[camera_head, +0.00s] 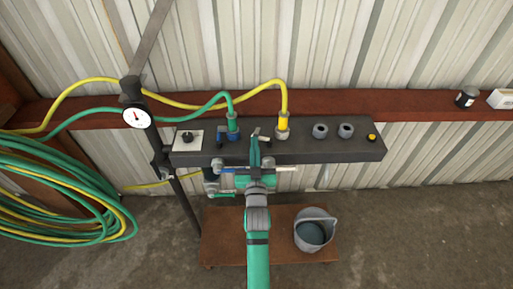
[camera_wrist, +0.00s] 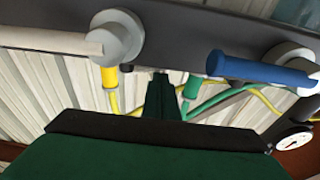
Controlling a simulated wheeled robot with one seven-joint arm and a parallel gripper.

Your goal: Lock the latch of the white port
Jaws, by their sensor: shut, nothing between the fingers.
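The white port (camera_head: 282,132) is on top of the dark manifold, with the yellow hose's plug upright in it. A white-handled lever (camera_head: 286,168) on the manifold's front lies level, pointing right from its grey hub; its handle also shows in the wrist view (camera_wrist: 50,40). A blue-handled lever (camera_head: 228,170) is left of it and shows in the wrist view (camera_wrist: 262,69). My gripper (camera_head: 255,138) is shut and empty, in front of the manifold between the two lever hubs. Its dark green fingers (camera_wrist: 163,90) are apart from both handles in the wrist view. The arm hides part of the manifold front.
The manifold (camera_head: 300,153) also has the blue port (camera_head: 232,136) with a green hose, two bare grey ports (camera_head: 333,130) and a yellow button (camera_head: 371,138). A gauge (camera_head: 136,117) stands left. A bucket (camera_head: 313,235) sits below. Coiled hoses (camera_head: 60,195) hang left.

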